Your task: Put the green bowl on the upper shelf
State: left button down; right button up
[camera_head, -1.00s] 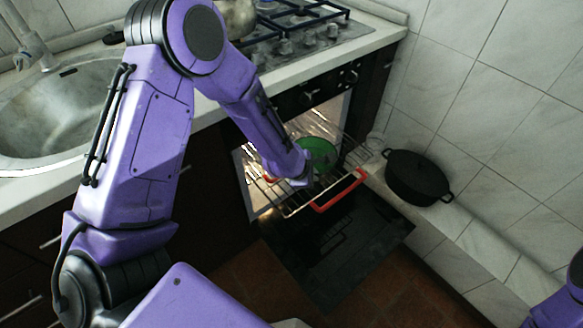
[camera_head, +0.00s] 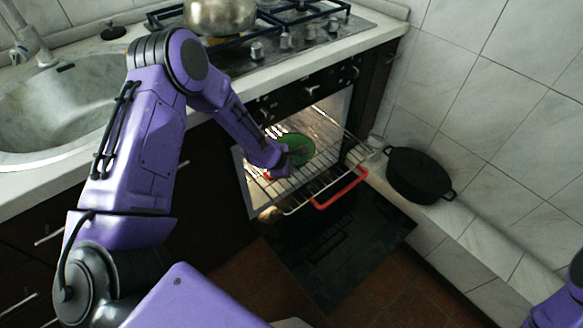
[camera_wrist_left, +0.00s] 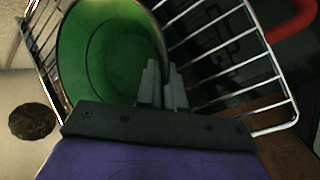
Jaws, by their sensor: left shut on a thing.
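The green bowl (camera_head: 297,147) is over the pulled-out wire oven shelf (camera_head: 325,182), near the oven opening. It also shows at the top left of the left wrist view (camera_wrist_left: 110,55), with its inside facing the camera. My left gripper (camera_head: 287,157) is shut on the bowl's rim; its fingers (camera_wrist_left: 162,80) are close together at the bowl's right edge in the wrist view. I cannot tell whether the bowl touches the wires. The shelf has a red front handle (camera_head: 340,189). My right gripper is out of view.
The lowered oven door (camera_head: 345,250) lies below the shelf. A black pot (camera_head: 418,176) stands on a ledge to the right. A metal pot (camera_head: 220,16) is on the hob above the oven. The sink (camera_head: 60,115) is at the left.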

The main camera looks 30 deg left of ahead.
pick_arm(q)
jog(key=c, duration=1.3)
grip_release()
jog(key=shift+f, duration=0.1)
jog(key=shift+o, duration=0.2)
jog(key=shift+s+r, duration=0.1)
jog(key=shift+r, duration=0.3)
jog(key=p+v, duration=0.3)
jog(key=v, duration=0.8)
jog(key=s+d+f+m+g+y, duration=0.1)
jog(key=s+f+m, duration=0.3)
jog(key=s, duration=0.5)
jog(key=s+d+f+m+g+y, duration=0.1)
jog(key=s+f+m+y, duration=0.1)
jog(key=s+f+m, duration=0.3)
jog(key=s+d+f+m+g+y, duration=0.1)
jog(key=s+f+m, duration=0.4)
jog(key=s, duration=0.8)
jog(key=shift+s+f+m+g+y, duration=0.3)
jog(key=shift+s+m+y, duration=0.1)
jog(key=shift+m, duration=0.7)
